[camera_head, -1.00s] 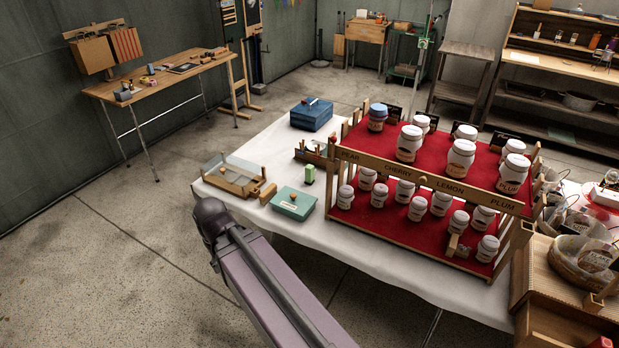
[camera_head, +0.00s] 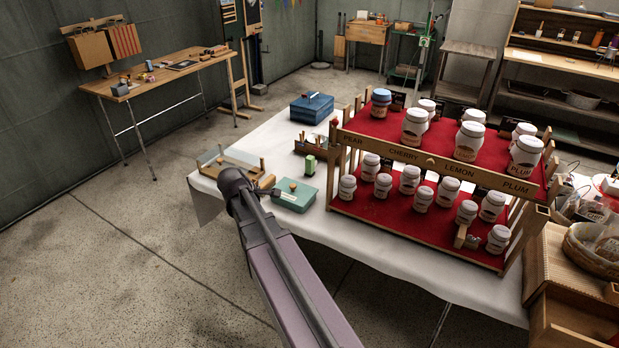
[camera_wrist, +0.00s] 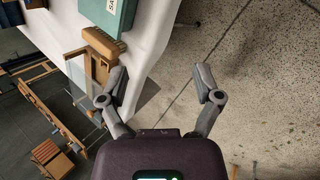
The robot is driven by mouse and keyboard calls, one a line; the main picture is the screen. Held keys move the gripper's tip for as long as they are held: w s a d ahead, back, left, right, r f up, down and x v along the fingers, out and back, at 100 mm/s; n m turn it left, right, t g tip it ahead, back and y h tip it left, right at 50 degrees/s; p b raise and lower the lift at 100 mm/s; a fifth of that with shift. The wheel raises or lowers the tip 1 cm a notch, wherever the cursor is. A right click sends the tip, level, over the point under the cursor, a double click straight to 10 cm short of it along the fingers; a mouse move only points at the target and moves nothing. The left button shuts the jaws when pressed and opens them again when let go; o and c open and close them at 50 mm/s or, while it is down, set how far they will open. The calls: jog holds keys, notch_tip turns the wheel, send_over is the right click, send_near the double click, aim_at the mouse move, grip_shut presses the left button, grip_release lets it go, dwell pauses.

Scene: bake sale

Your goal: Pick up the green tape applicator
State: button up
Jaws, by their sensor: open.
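I cannot pick out a tape applicator for certain. A small upright green item (camera_head: 309,165) stands on the white-covered table beside the teal box, and it is too small to identify. My gripper (camera_wrist: 162,82) is open and empty in the wrist view, its two fingers spread over the edge of the white cloth and the bare floor. In the head view my arm's end is at the table's left front corner, left of the teal box and the green item.
The teal box (camera_head: 293,195) with a knob lies near the front edge; it also shows in the wrist view (camera_wrist: 106,12). A wooden-framed tray (camera_head: 228,165) is partly behind my arm. A red-shelved jar rack (camera_head: 390,211) fills the table's right. A blue box (camera_head: 311,109) stands behind.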

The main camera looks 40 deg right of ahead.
aim_at(308, 160)
jog(key=w+d+n+h+b, duration=0.1)
jog(key=w+d+n, duration=0.1)
jog(key=d, duration=0.2)
jog(key=w+d+f+n+t+h+b, duration=0.1)
jog(key=w+d+n+b, duration=0.1)
jog(key=d, duration=0.2)
jog(key=w+d+n+h+b, duration=0.1)
jog(key=w+d+n, duration=0.1)
jog(key=w+d, duration=0.1)
jog(key=shift+w+d+f+n+t+h+b, duration=0.1)
jog(key=shift+d+f+n+t+h+b, duration=0.1)
jog(key=shift+d, duration=0.15)
jog(key=shift+d+f+n+t+h+b, duration=0.1)
jog(key=shift+d+n+b, duration=0.1)
jog(key=shift+d, duration=0.15)
jog(key=w+d+n+h+b, duration=0.1)
jog(key=d+n, duration=0.1)
jog(key=d, duration=0.1)
jog(key=w+d+n+h+b, duration=0.1)
jog(key=d+n, duration=0.1)
jog(key=d, duration=0.1)
jog(key=w+d+n+b, duration=0.1)
jog(key=w+d+n, duration=0.1)
jog(key=shift+d+r+t+h, duration=0.25)
jog(key=shift+d+t+h, duration=0.15)
jog(key=shift+d+r+n, duration=0.15)
jog(key=shift+d+n, duration=0.1)
jog(key=shift+n, duration=0.15)
jog(key=shift+b+x, duration=1.85)
jog(key=shift+x, duration=2.45)
